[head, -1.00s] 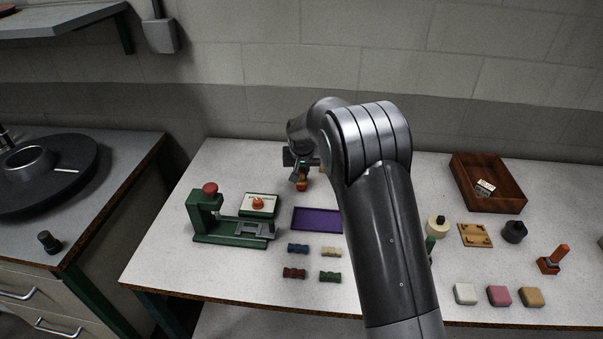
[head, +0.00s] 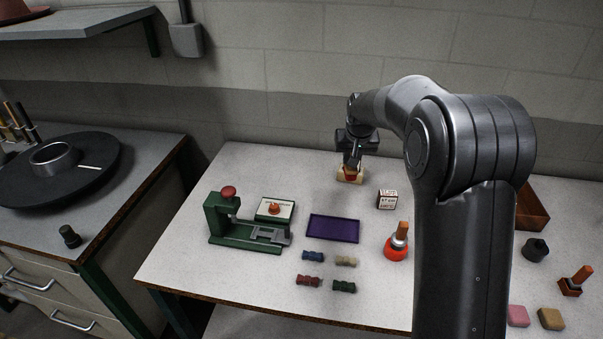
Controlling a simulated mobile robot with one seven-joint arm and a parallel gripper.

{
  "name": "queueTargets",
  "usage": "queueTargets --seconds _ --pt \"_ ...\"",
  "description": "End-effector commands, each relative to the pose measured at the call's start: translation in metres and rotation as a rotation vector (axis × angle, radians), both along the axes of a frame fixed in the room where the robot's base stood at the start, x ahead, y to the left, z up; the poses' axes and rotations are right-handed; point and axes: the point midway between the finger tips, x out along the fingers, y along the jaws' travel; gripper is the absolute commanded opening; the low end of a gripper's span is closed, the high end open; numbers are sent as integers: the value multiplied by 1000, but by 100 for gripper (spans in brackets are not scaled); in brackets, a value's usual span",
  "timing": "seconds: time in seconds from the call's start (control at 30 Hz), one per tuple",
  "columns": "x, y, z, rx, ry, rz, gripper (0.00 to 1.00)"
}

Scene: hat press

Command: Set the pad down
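My gripper (head: 353,163) is at the back of the white table (head: 190,255), pointing down. Its fingers appear closed around the orange-red upper part of a small cream-based piece, which I take to be the pad (head: 350,178). The pad is at or just above the tabletop; I cannot tell whether it touches. The fingertips are small and partly hidden in this view.
A purple tray (head: 333,229) lies in front, with several small coloured blocks (head: 313,255) nearer. A green press (head: 235,235) and a white plate with orange knob (head: 275,209) stand left. A lettered white box (head: 387,199) and red-based stamp (head: 396,248) stand right.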

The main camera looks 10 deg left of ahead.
Motion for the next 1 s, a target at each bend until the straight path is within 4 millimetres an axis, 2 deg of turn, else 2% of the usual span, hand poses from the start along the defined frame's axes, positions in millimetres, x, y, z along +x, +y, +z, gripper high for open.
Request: queueTargets --seconds 0.3,0.4,0.5,0.67,1.0 --pt "-8 137 1 -3 3 362 0" --pt "-15 174 2 -1 3 461 0" --pt "-21 199 2 1 0 530 0" --pt "-27 223 0 3 0 584 0" --pt "-34 295 -44 2 1 590 0"
